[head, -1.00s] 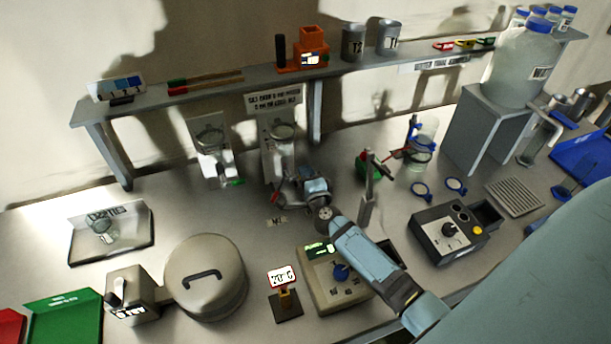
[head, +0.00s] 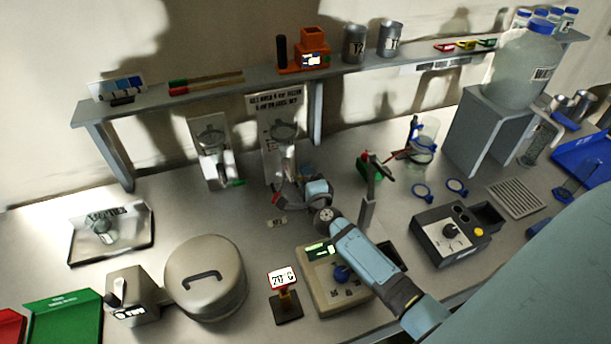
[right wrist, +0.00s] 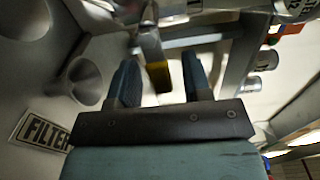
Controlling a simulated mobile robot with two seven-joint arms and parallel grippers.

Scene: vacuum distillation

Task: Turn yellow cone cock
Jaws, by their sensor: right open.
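A yellow piece, which looks like the cone cock (right wrist: 158,76), shows in the right wrist view between my two fingers, at the end of a grey stem. My right gripper (right wrist: 160,82) is open, with one finger on each side of it and visible space between. I cannot tell if either finger touches it. In the head view my right gripper (head: 290,193) is low in front of the right wall-backed glass assembly (head: 283,132). The yellow piece is hidden there by my gripper. My left gripper is not in view.
A second glass assembly (head: 212,143) stands to the left. A red-and-green clamp stand (head: 369,185) is close to the right of my wrist. A beige control box (head: 318,287) lies below my forearm. The shelf (head: 210,92) runs above the glassware.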

